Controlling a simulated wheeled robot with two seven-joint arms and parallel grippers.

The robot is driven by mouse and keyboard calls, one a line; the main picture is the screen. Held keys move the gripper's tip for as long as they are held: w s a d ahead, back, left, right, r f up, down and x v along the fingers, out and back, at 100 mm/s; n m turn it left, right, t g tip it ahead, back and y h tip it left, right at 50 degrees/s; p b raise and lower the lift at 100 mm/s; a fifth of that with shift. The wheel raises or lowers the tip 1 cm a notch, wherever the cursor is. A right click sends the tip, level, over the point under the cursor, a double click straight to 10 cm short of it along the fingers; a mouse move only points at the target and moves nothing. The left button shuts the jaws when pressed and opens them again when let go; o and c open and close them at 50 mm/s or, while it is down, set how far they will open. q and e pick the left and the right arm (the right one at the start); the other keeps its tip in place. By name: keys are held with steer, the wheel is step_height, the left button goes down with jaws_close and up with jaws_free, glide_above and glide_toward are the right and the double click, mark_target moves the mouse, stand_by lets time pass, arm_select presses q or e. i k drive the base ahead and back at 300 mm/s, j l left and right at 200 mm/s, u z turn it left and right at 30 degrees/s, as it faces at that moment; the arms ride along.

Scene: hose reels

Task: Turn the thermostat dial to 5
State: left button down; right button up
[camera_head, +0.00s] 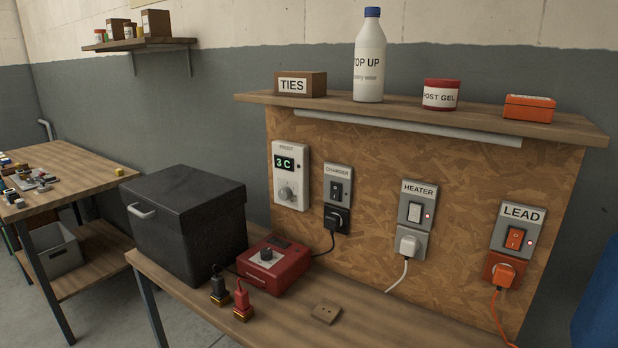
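The thermostat (291,176) is a white upright box labelled FROST on the left part of the chipboard panel. Its small dark display reads "3 C" in green. Its round grey dial (287,192) sits below the display; the pointer's exact direction is too small to read. Neither of my grippers shows in the head view, and nothing touches the dial.
A black box (185,225) and a red charger (273,265) with two clamps stand on the bench below. CHARGER (338,185), HEATER (416,205) and LEAD (515,235) switches are to the right. A shelf (450,116) overhangs the panel. Air before the thermostat is clear.

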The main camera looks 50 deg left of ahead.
mark_target(284, 194)
steer(key=u, duration=1.6)
steer(key=j, duration=0.2)
steer(key=i+z, duration=0.05)
